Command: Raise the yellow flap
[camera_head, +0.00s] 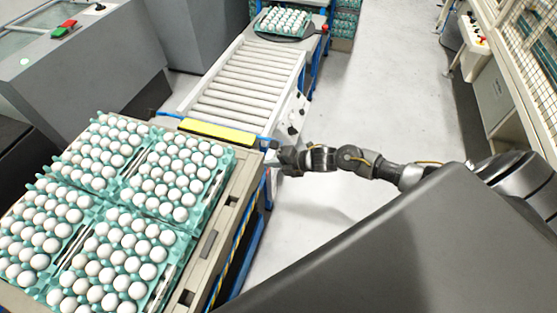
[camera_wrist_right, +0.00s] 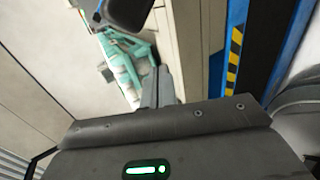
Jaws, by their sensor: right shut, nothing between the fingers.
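The yellow flap (camera_head: 217,132) is a long narrow strip across the near end of the roller conveyor, beside the stacked egg trays. I cannot tell its exact angle. My right gripper (camera_head: 271,158) is just right of and nearer than the flap's right end, by the corner of the egg crate. Its fingers also show in the wrist view (camera_wrist_right: 158,85), shut with nothing between them. The flap cannot be made out in the wrist view. My left gripper is not in view.
Teal trays of white eggs (camera_head: 108,209) fill a beige crate (camera_head: 225,225) at the left. The roller conveyor (camera_head: 243,85) runs away to another egg tray (camera_head: 262,25). Blue framing with black-yellow striping (camera_wrist_right: 235,55) is close to the gripper. Floor right of the conveyor is clear.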

